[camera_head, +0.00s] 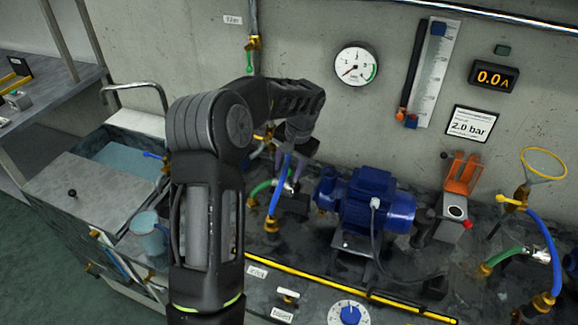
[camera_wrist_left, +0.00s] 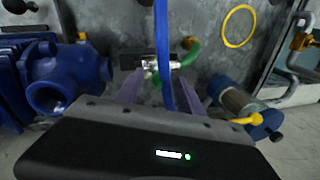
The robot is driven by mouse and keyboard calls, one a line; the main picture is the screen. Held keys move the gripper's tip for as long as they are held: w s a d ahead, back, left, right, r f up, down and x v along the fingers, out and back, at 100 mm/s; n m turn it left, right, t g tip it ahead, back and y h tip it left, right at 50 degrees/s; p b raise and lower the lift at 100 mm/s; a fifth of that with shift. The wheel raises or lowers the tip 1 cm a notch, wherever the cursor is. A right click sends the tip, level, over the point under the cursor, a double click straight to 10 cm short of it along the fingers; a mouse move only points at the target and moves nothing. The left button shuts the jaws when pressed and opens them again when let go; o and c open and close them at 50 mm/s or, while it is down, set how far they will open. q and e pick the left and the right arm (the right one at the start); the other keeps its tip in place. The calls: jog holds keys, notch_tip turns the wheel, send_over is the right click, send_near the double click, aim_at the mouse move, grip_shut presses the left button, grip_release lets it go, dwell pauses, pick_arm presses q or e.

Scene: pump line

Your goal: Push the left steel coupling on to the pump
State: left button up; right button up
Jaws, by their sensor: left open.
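The blue pump (camera_head: 375,205) stands on the dark bench, and its blue body with a round open port (camera_wrist_left: 48,98) is at the left of the left wrist view. The left steel coupling (camera_head: 291,186) is beside the pump's left end, on a green hose (camera_head: 260,188). It also shows in the left wrist view (camera_wrist_left: 152,66), in front of a dark block. My left gripper (camera_head: 288,168) is open, its purple fingers pointing down toward the coupling. In the left wrist view the fingers (camera_wrist_left: 157,88) are either side of the coupling in the picture; contact cannot be told. My right gripper is out of view.
A blue hose (camera_head: 275,197) stands close to my left fingers and crosses between them in the left wrist view (camera_wrist_left: 162,45). A second steel coupling (camera_head: 541,254) is at far right. A red-orange clamp (camera_head: 464,174) is right of the pump. A water tank (camera_head: 100,180) is at left.

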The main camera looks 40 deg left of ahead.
pick_arm(q)
jog(key=shift+c, duration=0.5)
grip_shut()
dwell(0.9)
